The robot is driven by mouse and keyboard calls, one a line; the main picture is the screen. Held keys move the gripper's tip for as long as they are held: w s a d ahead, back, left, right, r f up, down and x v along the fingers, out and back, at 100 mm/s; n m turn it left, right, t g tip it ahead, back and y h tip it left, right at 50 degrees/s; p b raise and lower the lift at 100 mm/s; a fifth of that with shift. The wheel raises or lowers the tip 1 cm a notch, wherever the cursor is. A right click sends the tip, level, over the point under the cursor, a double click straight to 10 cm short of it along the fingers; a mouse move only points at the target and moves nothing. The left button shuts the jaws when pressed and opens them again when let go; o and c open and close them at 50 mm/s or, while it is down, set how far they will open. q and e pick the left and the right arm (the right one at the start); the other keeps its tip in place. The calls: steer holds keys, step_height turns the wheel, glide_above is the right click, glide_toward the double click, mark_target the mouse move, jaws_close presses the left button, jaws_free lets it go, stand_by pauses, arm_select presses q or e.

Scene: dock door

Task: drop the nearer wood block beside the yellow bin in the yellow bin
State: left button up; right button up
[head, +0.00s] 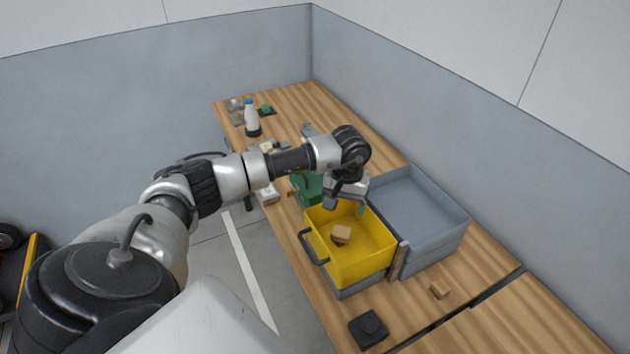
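The yellow bin (374,262) stands on the wooden bench, with a dark handle on its left side. A small wood block (341,234) shows within the bin's opening; I cannot tell whether it rests on the bottom. Another small wood block (440,291) lies on the bench to the right of the bin. My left gripper (346,207) is over the far part of the yellow bin, pointing down. Its fingers look apart, with nothing seen between them, and the block shows below them, apart from them. My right gripper is not in view.
A grey bin (436,243) adjoins the yellow bin on the right, with an upright brown piece (399,261) at their near corner. A black block (368,329) lies near the front. A green object (306,188) and a white bottle (251,118) stand farther back.

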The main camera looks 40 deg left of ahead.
arm_select(q)
steer(key=shift+r, duration=0.15)
steer(key=shift+r+b, duration=0.3)
steer(key=shift+r, duration=0.05)
step_height(320, 180, up, 10)
steer(key=b, duration=0.3)
steer(key=shift+f, duration=0.1)
